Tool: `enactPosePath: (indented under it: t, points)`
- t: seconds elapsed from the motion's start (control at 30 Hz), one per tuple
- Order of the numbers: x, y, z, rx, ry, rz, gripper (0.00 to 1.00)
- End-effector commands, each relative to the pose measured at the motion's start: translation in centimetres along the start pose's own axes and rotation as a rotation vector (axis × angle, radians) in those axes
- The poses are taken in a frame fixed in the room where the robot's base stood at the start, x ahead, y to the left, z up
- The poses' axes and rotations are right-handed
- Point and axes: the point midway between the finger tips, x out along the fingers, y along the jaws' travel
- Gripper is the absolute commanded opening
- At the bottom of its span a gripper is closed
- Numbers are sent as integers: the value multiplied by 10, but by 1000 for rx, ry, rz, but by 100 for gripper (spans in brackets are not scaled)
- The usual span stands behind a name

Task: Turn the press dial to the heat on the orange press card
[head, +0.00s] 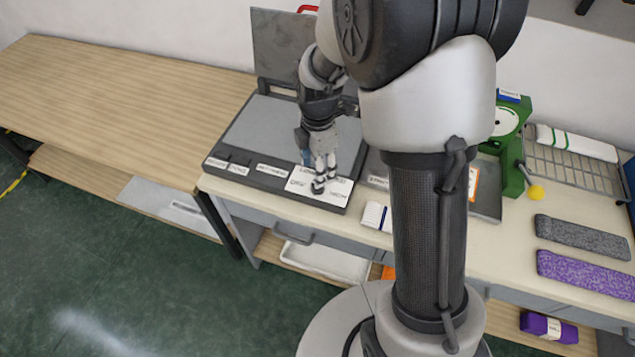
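The press (260,130) is a dark flat unit with a grey plate and a raised lid, at the back middle of the bench. On its front right is a white dial panel (341,194) with small printed labels, too small to read. My gripper (324,182) points down over this panel, fingertips at or just above it. The dial itself is hidden by the fingers, so I cannot tell its setting, nor whether the fingers touch it. A white card with an orange edge (473,184) shows just right of my arm; its text is unreadable and it is partly hidden.
My arm blocks the bench's middle. The wooden table (120,95) at left is clear.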

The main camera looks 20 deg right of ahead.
Motion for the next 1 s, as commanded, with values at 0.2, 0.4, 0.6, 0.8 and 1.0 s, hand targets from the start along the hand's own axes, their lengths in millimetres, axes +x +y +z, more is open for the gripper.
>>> enactPosePath:
  t: [0.2,0.4,0.6,0.8,1.0]
  points:
    - [43,-1,0,0,0,-2,49]
    - [60,0,0,1,0,0,49]
    - [62,0,0,1,0,0,49]
    - [62,0,0,1,0,0,45]
    - [61,0,0,1,0,0,31]
